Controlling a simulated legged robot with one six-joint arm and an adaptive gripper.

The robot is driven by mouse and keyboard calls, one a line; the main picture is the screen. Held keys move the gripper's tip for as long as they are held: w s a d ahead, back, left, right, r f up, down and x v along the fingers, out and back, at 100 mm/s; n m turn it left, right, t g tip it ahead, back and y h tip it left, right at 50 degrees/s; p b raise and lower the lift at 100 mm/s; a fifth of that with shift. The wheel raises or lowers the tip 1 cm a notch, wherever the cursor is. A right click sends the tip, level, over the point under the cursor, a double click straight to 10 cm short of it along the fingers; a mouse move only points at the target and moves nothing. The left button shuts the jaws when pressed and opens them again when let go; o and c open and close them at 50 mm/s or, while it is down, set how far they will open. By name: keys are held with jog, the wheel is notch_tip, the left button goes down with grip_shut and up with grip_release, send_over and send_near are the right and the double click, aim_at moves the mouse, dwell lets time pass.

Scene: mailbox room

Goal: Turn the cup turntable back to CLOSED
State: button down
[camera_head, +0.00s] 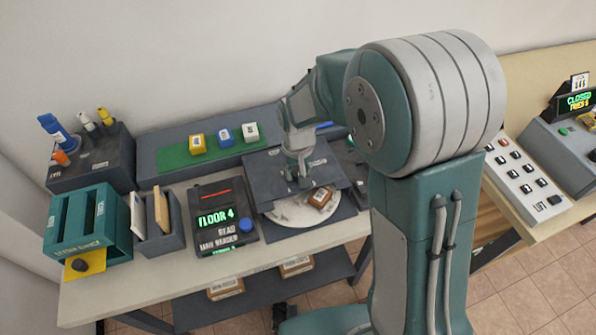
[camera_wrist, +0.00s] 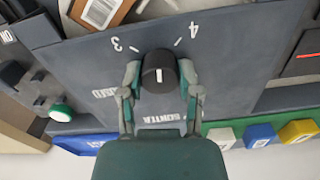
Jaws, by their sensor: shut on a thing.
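A dark round knob (camera_wrist: 158,72) with a short white line on top stands on the grey sorter panel (camera_wrist: 230,75). The line runs roughly up and down in the wrist view; I cannot tell which end is the pointer. The digits 3 and 4 are printed beyond the knob, and a partly hidden word ending in "SED" is at left. My gripper (camera_wrist: 160,80) is shut around the knob's sides. In the head view my gripper (camera_head: 301,178) is over this panel. The pale turntable (camera_head: 285,212) shows partly below the panel, with a brown labelled box (camera_head: 320,197) on it.
Left of the panel stands a reader (camera_head: 222,216) showing "FLOOR 4". Yellow, blue and white blocks lie on a green strip (camera_head: 172,158) behind. A teal letter rack (camera_head: 88,222) is at far left.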

jog(key=shift+n, duration=13.9)
jog(key=shift+w+n, duration=0.1)
jog(key=shift+n, duration=0.3)
jog(key=shift+c, duration=1.5)
grip_release()
jog(key=shift+a, duration=0.1)
